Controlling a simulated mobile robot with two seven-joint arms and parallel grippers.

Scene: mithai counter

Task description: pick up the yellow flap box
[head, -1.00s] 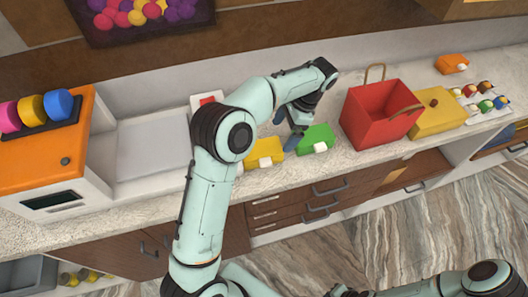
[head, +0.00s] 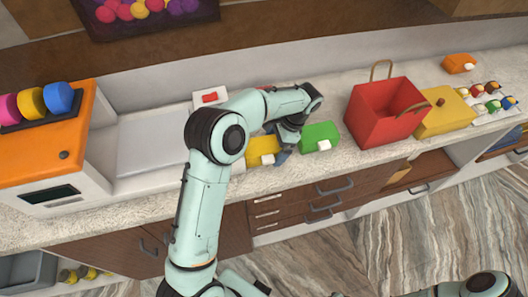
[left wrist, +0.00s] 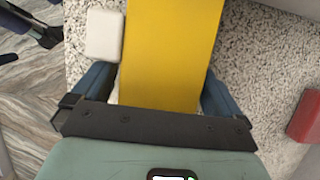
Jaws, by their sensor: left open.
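The yellow flap box (head: 262,146) lies on the speckled counter, with a white tab (head: 268,160) on its front. In the head view my left arm partly covers its surroundings. My left gripper (head: 276,143) is down at the box's right end, open. In the left wrist view the yellow box (left wrist: 170,50) fills the middle and runs in between the two blue fingers, one on each side. The white tab (left wrist: 104,36) shows beside the left finger. I cannot tell whether either finger touches the box. My right gripper is out of view.
A green box (head: 320,135) with a white tab stands close right of the gripper. Farther right are a red bag (head: 370,120) with handles, a larger yellow box (head: 440,119) and an orange box (head: 459,63). A white-and-orange machine (head: 45,165) stands left.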

